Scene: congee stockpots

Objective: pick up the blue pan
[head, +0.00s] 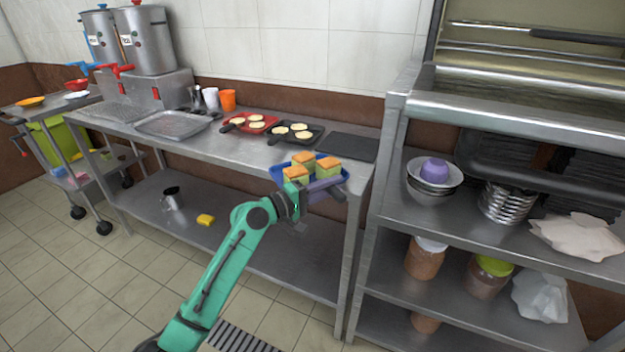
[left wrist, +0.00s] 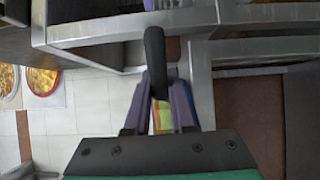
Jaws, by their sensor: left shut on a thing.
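The blue pan (head: 279,174) is at the front right edge of the steel counter, with three orange-topped, green-sided cakes (head: 328,168) in it. My left gripper (head: 322,187) is at the pan's near right side, shut on its dark handle. In the left wrist view the purple fingers (left wrist: 163,100) stand on both sides of the black handle (left wrist: 155,60), with a striped yellow and green piece showing between them. The gripper and arm hide part of the pan's near side. I cannot tell whether the pan touches the counter. My right gripper is out of view.
Behind the pan are a black pan (head: 296,133) and a red pan (head: 250,123) with pale round food, and a dark flat plate (head: 347,146). A steel shelf (head: 395,200) with bowls and jars stands close on the right. A metal tray (head: 172,124) lies farther left.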

